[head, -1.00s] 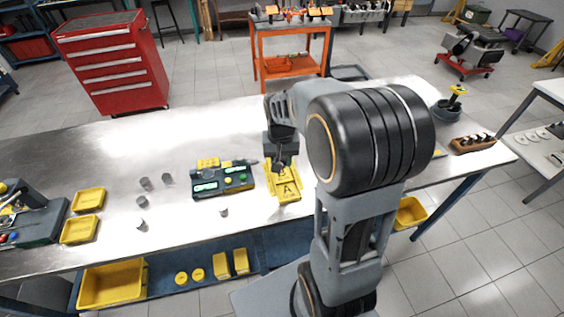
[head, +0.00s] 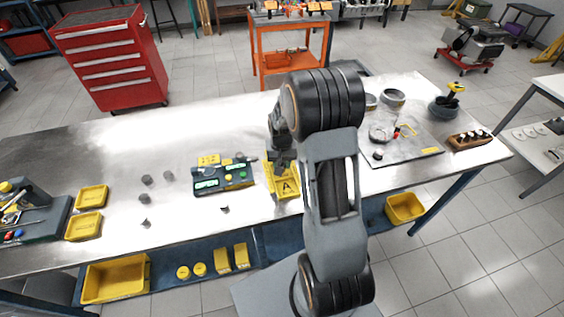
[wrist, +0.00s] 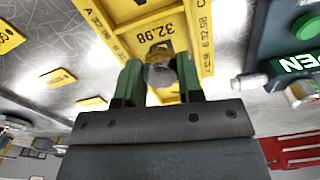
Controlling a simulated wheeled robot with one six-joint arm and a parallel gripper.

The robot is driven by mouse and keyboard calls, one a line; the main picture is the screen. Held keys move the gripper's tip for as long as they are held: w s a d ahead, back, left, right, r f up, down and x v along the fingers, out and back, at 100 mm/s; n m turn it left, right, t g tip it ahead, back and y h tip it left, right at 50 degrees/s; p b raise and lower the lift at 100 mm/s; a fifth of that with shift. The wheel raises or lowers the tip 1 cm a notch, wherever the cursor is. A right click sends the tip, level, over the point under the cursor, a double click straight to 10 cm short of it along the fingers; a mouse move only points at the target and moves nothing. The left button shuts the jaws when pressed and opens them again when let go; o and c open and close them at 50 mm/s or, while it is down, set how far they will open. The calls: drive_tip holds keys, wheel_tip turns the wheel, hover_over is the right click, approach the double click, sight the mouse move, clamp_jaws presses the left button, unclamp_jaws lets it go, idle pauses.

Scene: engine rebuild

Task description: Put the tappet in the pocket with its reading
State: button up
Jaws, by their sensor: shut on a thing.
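My gripper (wrist: 159,68) is shut on a small grey cylindrical tappet (wrist: 160,75), held between its green fingers. In the wrist view the tray (wrist: 118,44) has raised rims and a label 32.98 just beyond the tappet. The tappet appears above or at the tray; I cannot tell whether it touches. The pocket floor below it is partly hidden by the fingers. The gauge box (head: 237,186) with green lit displays stands left of the tray.
Several loose tappets (head: 147,180) stand on the steel bench, one (head: 225,209) in front of the gauge box. Yellow bins (head: 91,197) are at the left. A grey mat (head: 400,158) with round parts and a wooden rack (head: 469,139) are at the right.

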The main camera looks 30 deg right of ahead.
drive_tip(key=shift+f, duration=0.1)
drive_tip(key=shift+f+b, duration=0.55)
drive_tip(key=o, duration=0.9)
drive_tip(key=shift+r, duration=0.1)
wheel_tip(320, 180, up, 12)
drive_tip(key=s+a+r+n+t, duration=0.2)
drive_tip(key=s+a+r, duration=0.2)
drive_tip(key=s, duration=0.4)
drive_tip(key=s+a+r+n+t, duration=0.2)
drive_tip(key=s+a+r, duration=0.2)
drive_tip(key=s, duration=0.4)
drive_tip(key=shift+a+t, duration=0.3)
drive_tip(key=shift+a, duration=0.3)
